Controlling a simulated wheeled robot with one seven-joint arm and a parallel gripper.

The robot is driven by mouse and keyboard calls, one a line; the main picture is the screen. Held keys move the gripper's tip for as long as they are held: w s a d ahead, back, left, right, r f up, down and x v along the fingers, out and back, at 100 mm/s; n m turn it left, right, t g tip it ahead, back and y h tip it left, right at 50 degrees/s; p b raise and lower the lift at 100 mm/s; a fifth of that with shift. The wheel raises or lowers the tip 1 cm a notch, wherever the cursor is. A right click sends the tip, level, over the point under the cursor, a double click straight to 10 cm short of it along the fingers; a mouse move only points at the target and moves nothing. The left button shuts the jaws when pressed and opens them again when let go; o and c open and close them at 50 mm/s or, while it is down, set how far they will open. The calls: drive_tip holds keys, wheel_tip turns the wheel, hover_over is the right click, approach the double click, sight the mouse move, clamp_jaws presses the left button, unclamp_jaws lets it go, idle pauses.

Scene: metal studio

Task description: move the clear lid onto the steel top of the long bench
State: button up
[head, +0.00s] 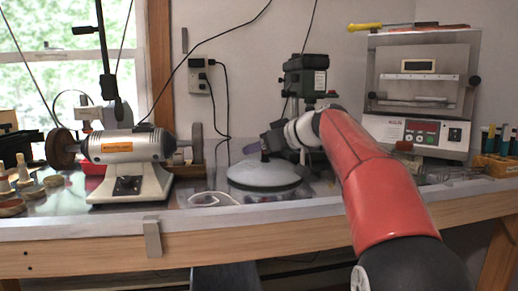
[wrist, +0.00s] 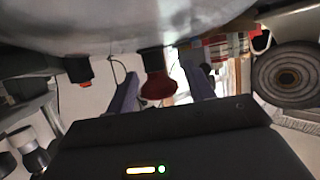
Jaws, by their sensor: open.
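The clear lid (head: 264,176) is a pale, shallow dome behind the bench's front edge in the head view, with its knob up. I cannot tell whether it rests directly on the steel top (head: 110,224) of the long bench or on something else. A gap shows on both sides of the knob.
A bench grinder (head: 130,150) stands left of the lid. A dark drill-press-like machine (head: 305,78) is behind my arm. A boxy device with a red display (head: 415,132) stands at the right. The front strip is largely clear.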

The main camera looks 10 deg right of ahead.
drive_tip(key=v, duration=1.1)
drive_tip(key=shift+b, duration=0.45)
drive_tip(key=shift+s+d, duration=0.1)
drive_tip(key=shift+s, duration=0.05)
